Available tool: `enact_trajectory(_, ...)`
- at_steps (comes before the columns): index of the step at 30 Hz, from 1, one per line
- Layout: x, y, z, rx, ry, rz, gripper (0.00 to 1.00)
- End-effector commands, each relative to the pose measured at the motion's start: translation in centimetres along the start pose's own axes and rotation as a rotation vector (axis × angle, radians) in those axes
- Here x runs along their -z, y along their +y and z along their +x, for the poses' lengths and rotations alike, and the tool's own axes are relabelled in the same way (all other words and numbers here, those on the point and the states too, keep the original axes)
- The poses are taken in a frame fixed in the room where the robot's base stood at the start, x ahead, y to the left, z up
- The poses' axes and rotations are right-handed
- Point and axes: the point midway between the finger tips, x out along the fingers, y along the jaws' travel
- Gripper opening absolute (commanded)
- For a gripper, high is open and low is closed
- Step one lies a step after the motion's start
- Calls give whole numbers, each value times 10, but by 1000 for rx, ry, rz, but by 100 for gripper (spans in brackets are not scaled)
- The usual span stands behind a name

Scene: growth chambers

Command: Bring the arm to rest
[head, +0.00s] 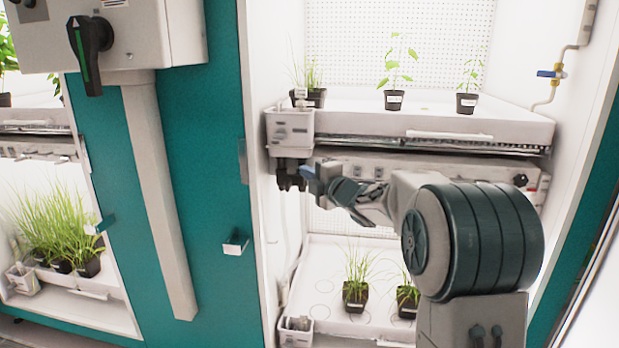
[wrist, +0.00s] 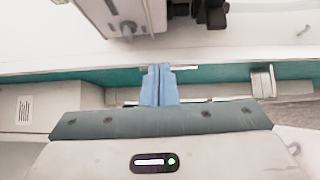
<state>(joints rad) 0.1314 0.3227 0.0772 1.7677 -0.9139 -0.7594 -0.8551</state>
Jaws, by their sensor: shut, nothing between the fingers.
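My gripper (head: 308,172) is at the front left of the chamber opening in the head view, just below the upper shelf's front left corner. My arm reaches to it from the lower right, bent at a large dark green joint. In the wrist view my gripper (wrist: 159,72) shows its blue fingers pressed together, with nothing between them. The fingertips appear close to the dark fittings (head: 290,172) under the corner box; I cannot tell whether they touch.
The upper shelf (head: 400,121) holds several potted plants. The lower tray (head: 325,290) holds grassy pots (head: 355,292), partly behind my arm. A teal wall (head: 205,180) with a grey switch box (head: 125,30) stands at left. A yellow-blue valve (head: 552,73) is on the right wall.

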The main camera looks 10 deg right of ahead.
Motion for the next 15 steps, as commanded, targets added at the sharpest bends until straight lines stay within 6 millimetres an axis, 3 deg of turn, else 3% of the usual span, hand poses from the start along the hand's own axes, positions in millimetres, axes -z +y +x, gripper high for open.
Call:
enact_trajectory(8,-8,16,-32,80,-158,157,0)
enact_trajectory(11,-14,19,-62,150,-307,317,0)
enact_trajectory(15,-13,13,-117,247,-528,571,0)
